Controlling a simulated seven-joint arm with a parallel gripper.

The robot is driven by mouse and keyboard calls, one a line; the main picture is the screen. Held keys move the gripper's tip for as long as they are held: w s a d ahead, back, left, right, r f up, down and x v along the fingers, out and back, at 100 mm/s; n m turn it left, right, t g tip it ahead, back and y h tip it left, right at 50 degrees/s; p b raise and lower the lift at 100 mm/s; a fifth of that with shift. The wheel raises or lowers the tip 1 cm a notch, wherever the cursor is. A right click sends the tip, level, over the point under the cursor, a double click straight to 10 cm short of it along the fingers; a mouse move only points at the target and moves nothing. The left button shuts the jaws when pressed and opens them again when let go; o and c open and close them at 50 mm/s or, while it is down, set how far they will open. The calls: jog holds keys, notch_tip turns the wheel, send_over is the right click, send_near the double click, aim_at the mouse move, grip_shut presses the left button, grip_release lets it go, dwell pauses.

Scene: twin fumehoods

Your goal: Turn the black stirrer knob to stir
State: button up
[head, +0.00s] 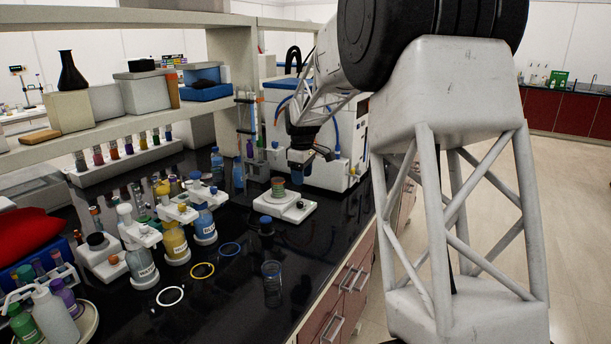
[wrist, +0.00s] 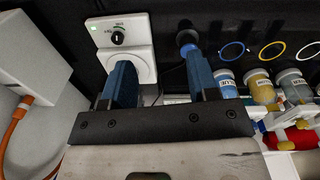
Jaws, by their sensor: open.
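In the wrist view the stirrer (wrist: 143,52) lies at upper left. Its black knob (wrist: 118,38) has a white mark, and a small green light shows near its corner. My gripper (head: 301,160) hangs above the bench, a little behind and above the stirrer. In the wrist view my gripper (wrist: 160,82) is open, with two blue fingers apart and nothing between them. The left finger overlaps the stirrer's lower part; the knob is beyond its tip, apart from it.
A blue-capped dark bottle (head: 265,225) stands left of the stirrer. A glass beaker (head: 272,284) is near the front edge. Rings (head: 202,270) and labelled bottles (head: 175,242) lie left. A white machine (head: 345,135) with blue tubes stands behind my gripper.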

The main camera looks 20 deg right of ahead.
jog(key=s+a+r+m, duration=0.1)
jog(key=s+r, duration=0.3)
jog(key=s, duration=0.6)
jog(key=shift+s+a+r+m, duration=0.2)
jog(key=shift+a+m, duration=0.1)
jog(key=shift+m, duration=0.2)
jog(key=s+a+r+m+t, duration=0.1)
jog(key=s+m, duration=0.1)
jog(key=s, duration=1)
jog(key=s+a+r+m, duration=0.2)
jog(key=s, duration=1)
jog(key=s+f+m, duration=0.2)
jog(key=s+f, duration=0.1)
jog(key=s, duration=0.7)
jog(key=s+a+f+m+t, duration=0.1)
jog(key=s+f, duration=0.3)
jog(key=s, duration=0.7)
jog(key=shift+m, duration=0.7)
